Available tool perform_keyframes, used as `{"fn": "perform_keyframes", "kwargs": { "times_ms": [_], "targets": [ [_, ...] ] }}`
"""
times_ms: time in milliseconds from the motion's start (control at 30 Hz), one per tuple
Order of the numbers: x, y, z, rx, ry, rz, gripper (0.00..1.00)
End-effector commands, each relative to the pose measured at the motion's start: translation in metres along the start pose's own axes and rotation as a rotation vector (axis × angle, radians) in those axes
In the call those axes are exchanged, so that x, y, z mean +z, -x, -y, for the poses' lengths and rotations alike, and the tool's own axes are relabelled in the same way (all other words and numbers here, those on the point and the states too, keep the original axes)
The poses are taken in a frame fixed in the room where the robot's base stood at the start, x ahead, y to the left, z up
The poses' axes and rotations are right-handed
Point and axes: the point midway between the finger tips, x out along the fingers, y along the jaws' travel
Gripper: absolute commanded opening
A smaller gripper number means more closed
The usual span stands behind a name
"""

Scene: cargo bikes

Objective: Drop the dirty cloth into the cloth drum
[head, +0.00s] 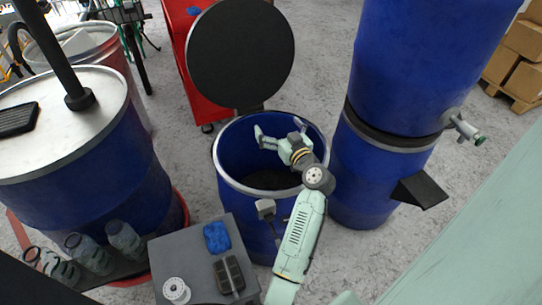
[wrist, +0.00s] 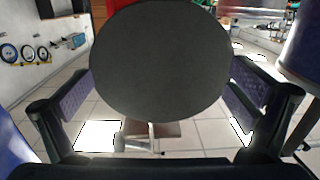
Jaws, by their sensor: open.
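The open blue drum (head: 230,208) with a pale metal rim stands in the middle of the head view. Its round black lid (head: 240,55) is raised at the back and fills the middle of the wrist view (wrist: 160,60). My gripper (head: 279,129) is over the drum's mouth. Its two fingers are spread, with nothing between them; they also show apart in the wrist view (wrist: 160,98). The drum's inside is dark, and I cannot make out a cloth in it. A crumpled blue cloth-like piece (head: 216,237) lies on a grey stand in front; I cannot tell if it is dirty.
The grey stand (head: 195,262) also holds a dark block (head: 229,275) and a pale spool (head: 176,291). A metal-topped blue drum (head: 85,190) is at left, with several bottles before it. Stacked blue drums (head: 405,75) stand close at right. A red cabinet (head: 179,40) is behind.

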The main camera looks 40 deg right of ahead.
Motion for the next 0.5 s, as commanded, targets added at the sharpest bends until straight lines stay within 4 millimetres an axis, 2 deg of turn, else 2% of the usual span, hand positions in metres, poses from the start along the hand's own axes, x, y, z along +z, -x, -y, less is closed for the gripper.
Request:
{"fn": "perform_keyframes", "kwargs": {
  "times_ms": [100,300,500],
  "targets": [
    [-0.026,0.001,0.0,0.0,0.005,-0.004,1.0],
    [-0.062,0.003,0.0,0.0,0.005,-0.002,1.0],
    [-0.081,0.004,0.0,0.0,0.002,0.0,1.0]
  ]
}}
